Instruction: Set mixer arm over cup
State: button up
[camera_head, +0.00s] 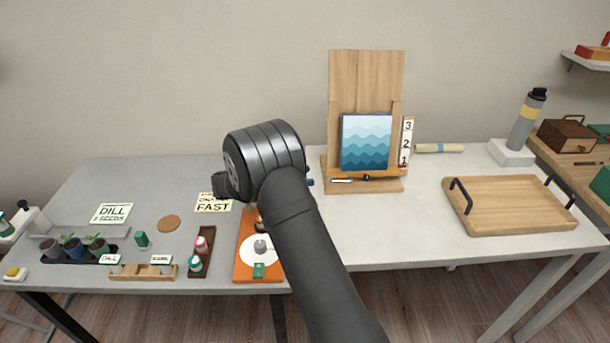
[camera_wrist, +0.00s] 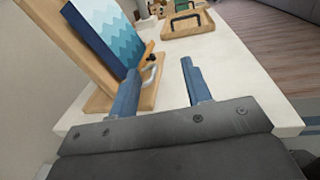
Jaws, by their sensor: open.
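My gripper (camera_wrist: 160,68) has two blue fingers, apart with nothing between them in the wrist view. In the head view my wrist hides most of it, with a bit of blue at its right. I cannot pick out a mixer arm or cup for sure. An orange board (camera_head: 243,268) carries a white disc (camera_head: 256,256) with a grey knob (camera_head: 260,245) and a green block (camera_head: 258,270); my arm covers its right side. A wooden easel stand (camera_head: 366,80) holds a blue wave picture (camera_head: 365,143), also in the wrist view (camera_wrist: 112,32), beyond the fingers.
A wooden tray (camera_head: 510,205) with dark handles lies at the right, near a grey bottle (camera_head: 526,120) on a white block. A brown rack (camera_head: 201,252) with small bottles, potted plants (camera_head: 75,247) and seed cards (camera_head: 112,213) fill the left.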

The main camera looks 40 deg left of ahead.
jog(key=shift+w+d+r, duration=0.3)
jog(key=shift+d, duration=0.2)
